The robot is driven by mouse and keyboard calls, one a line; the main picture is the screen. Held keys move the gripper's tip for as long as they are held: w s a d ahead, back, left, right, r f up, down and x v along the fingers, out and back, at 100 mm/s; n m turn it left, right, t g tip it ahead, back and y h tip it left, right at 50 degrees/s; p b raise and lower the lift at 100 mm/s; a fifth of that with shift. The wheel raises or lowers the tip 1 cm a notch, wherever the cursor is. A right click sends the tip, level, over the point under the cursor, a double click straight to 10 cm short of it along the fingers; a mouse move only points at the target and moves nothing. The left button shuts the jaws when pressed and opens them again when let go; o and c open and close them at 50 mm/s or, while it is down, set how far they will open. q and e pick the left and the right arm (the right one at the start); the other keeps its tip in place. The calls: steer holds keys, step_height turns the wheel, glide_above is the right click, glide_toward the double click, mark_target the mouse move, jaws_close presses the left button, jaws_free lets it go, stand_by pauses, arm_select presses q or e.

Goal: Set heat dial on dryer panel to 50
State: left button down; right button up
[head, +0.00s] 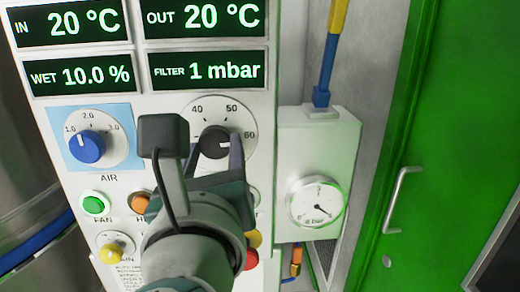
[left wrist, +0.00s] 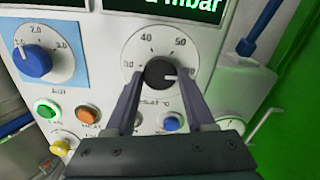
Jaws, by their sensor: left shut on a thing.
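The heat dial (head: 214,143) is a black round knob on a white scale plate marked 40, 50 and 60, on the white dryer panel (head: 150,85). Its white pointer line points right, close to the 60 mark. My left gripper (head: 221,145) is shut on the knob, one finger on each side; the arm hides the lower part of the scale in the head view. In the left wrist view the knob (left wrist: 158,72) sits between the two fingertips (left wrist: 160,78). My right gripper is not in view.
A blue air dial (head: 87,146) stands left of the heat dial, with a green button (head: 95,204) and an orange one (head: 138,202) below. Displays (head: 206,70) are above. A gauge box (head: 343,150) and a green door (head: 430,140) with a handle are at the right.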

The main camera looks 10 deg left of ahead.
arm_select(q)
steer(key=n+b, duration=0.3)
steer(key=n, duration=0.2)
steer(key=shift+f+n, duration=0.1)
steer(key=shift+n, duration=0.3)
steer(key=n+b, duration=0.2)
steer(key=n, duration=0.3)
steer(key=shift+n+b, duration=0.3)
steer(key=shift+c, duration=1.3)
jaws_free()
